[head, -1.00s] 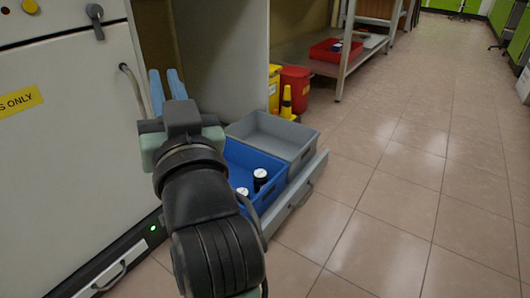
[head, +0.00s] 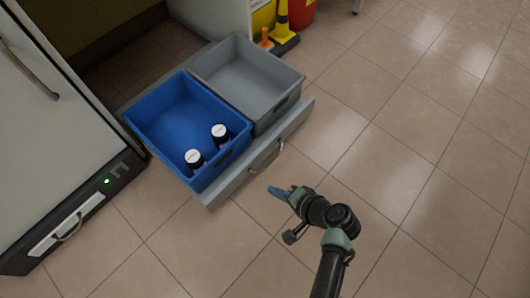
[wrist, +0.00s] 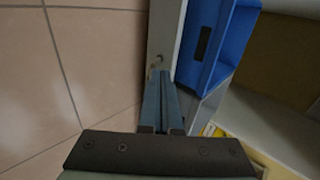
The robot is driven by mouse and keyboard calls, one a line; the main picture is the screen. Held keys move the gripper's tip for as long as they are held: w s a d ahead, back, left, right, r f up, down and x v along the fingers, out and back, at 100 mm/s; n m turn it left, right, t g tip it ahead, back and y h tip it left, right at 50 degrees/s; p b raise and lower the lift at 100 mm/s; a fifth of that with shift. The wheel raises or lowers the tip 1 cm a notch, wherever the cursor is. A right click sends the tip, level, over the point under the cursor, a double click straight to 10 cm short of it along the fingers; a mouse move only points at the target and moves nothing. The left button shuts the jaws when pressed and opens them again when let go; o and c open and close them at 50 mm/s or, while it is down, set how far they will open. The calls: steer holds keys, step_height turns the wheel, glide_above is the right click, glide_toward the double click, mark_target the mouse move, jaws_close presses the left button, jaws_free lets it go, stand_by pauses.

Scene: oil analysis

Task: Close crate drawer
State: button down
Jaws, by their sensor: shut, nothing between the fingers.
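The crate drawer (head: 296,118) is a low grey drawer, pulled out from the cabinet and standing open near the floor. Its front has a metal handle (head: 266,157). A blue crate (head: 165,97) and a grey crate (head: 228,50) stand side by side on it. My gripper (head: 279,193) is in front of the drawer front, below and near the handle in the head view. Its blue fingers are together with nothing between them. In the wrist view the fingers (wrist: 162,100) point toward the drawer front (wrist: 163,35); I cannot tell whether they touch it.
Two bottles with white caps (head: 194,157) (head: 220,131) stand in the blue crate. The tiled floor at the right is clear.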

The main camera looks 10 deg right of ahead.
steer(key=b, duration=0.8)
glide_toward(241, 174)
step_height(241, 174, down, 4)
steer(key=w+a+b, duration=0.1)
steer(key=w, duration=0.1)
steer(key=shift+w+a+b, duration=0.3)
steer(key=shift+a+b, duration=0.05)
steer(key=shift+a, duration=0.05)
steer(key=shift+w+a+r, duration=0.1)
steer(key=shift+w+a, duration=0.25)
steer(key=shift+w, duration=0.15)
steer(key=shift+r, duration=0.1)
